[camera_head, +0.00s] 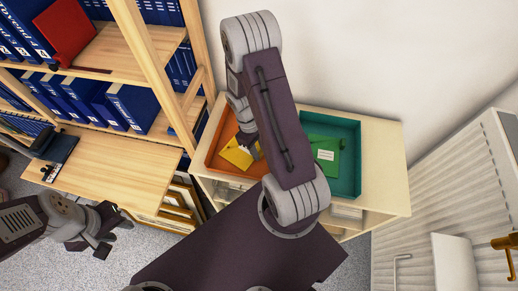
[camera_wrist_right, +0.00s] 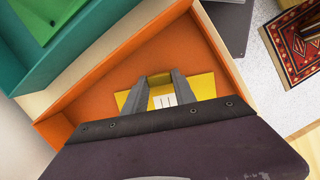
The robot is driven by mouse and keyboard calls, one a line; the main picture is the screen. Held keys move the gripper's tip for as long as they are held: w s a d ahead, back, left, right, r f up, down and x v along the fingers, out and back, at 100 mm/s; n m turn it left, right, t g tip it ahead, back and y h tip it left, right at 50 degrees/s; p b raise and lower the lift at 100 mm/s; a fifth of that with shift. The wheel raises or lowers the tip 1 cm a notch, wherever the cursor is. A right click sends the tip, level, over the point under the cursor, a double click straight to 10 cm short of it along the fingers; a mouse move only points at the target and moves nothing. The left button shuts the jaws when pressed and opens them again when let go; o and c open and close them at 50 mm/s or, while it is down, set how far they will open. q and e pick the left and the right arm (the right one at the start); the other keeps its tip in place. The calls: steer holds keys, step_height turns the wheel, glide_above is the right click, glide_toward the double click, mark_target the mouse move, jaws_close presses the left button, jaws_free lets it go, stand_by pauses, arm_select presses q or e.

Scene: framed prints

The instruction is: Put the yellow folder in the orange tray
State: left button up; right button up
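The yellow folder (camera_head: 236,154) lies in the orange tray (camera_head: 214,136) on the cabinet, partly hidden by my right arm in the head view. In the right wrist view the folder (camera_wrist_right: 203,84) shows behind and between the fingers, over the floor of the orange tray (camera_wrist_right: 110,85). My right gripper (camera_wrist_right: 158,78) is open, its two fingers apart over the folder's white label. Whether the fingertips touch the folder cannot be told. My left gripper (camera_head: 116,236) is open and empty at the lower left, away from the trays.
A teal tray (camera_head: 356,160) with a green folder (camera_head: 325,155) stands right beside the orange tray on the cabinet (camera_head: 385,165). At the left, a wooden shelf (camera_head: 125,165) holds blue binders (camera_head: 135,105) and a red folder (camera_head: 66,30). Framed prints lean below it.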

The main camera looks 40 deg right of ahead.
steer(key=o, duration=0.4)
steer(key=shift+c, duration=0.2)
steer(key=shift+r, duration=0.3)
steer(key=d+p+v, duration=0.1)
steer(key=p+v, duration=0.1)
steer(key=v, duration=1)
steer(key=s+a+r+m+t+y, duration=0.1)
steer(key=s+a+r+m+t, duration=0.1)
steer(key=a, duration=0.9)
steer(key=shift+s+a+r+m+t, duration=0.25)
steer(key=shift+s+m+t, duration=0.45)
steer(key=shift+s+t, duration=0.35)
